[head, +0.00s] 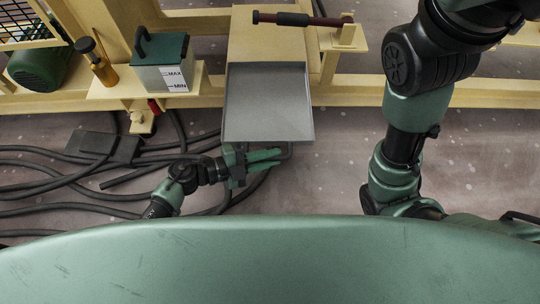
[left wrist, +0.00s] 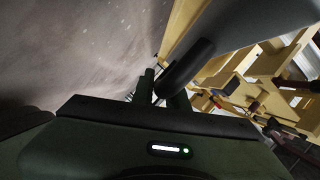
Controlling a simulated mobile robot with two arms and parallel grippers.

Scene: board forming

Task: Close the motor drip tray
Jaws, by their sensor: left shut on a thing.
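The drip tray (head: 268,100) is a shallow grey tray. It sticks out toward me from under a yellow platform in the head view, and its inside looks empty. Its dark handle (head: 287,151) is at the near edge. My left gripper (head: 268,156) is at that edge, shut on the handle. In the left wrist view the fingers (left wrist: 163,92) meet the dark handle bar (left wrist: 187,68), with the grey tray side (left wrist: 222,28) beyond. My right arm shows at the right, but its gripper is out of view.
The yellow frame (head: 355,90) spans the back. A dark red bar tool (head: 300,19) lies behind. Black cables (head: 60,185) lie on the floor at the left.

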